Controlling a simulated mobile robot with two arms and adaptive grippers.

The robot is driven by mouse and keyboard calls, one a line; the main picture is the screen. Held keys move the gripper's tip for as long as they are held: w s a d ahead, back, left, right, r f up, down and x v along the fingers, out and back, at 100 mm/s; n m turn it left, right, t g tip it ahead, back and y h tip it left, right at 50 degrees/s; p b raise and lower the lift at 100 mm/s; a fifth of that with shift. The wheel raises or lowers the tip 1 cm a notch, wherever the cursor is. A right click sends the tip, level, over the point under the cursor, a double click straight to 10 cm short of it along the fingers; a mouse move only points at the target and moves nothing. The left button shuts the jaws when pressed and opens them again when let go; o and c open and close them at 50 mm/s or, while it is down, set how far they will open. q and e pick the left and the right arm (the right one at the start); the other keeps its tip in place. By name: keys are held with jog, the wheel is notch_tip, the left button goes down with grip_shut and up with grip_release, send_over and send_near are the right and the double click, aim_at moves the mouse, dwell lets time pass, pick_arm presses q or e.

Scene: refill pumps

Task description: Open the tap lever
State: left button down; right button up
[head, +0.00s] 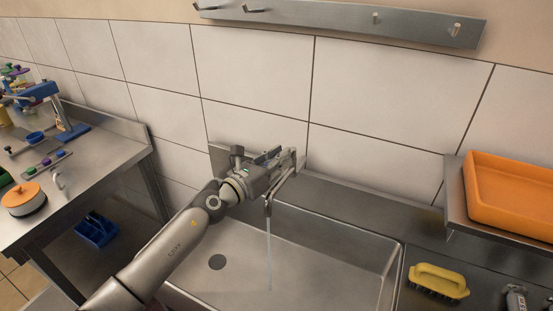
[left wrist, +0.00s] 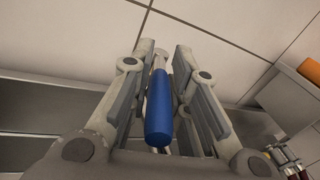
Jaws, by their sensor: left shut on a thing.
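The tap lever (left wrist: 158,108) has a blue grip and lies between the two fingers of my left gripper (left wrist: 163,50) in the left wrist view. My left gripper (head: 285,164) is shut on the lever at the back of the sink in the head view, where it hides the lever and most of the tap. The tap spout (head: 267,206) hangs down beside the gripper. A thin stream of water (head: 269,255) runs from it into the sink basin (head: 320,252).
A drain (head: 217,262) is in the basin floor. A yellow brush (head: 438,281) lies right of the sink, below a shelf with an orange tray (head: 508,196). A metal hook rail (head: 345,18) is on the wall. A bench with an orange-lidded pot (head: 24,198) stands left.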

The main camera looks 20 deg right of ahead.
pick_arm(q)
jog(key=shift+r, duration=0.4)
jog(key=c, duration=1.3)
grip_release()
jog(key=shift+w, duration=0.1)
jog(key=shift+d+f, duration=0.1)
jog(key=shift+f, duration=0.1)
jog(key=shift+s+a, duration=0.3)
jog(key=shift+a, duration=0.3)
jog(key=v, duration=1.1)
jog(key=shift+s+d, duration=0.15)
jog(key=shift+d, duration=0.05)
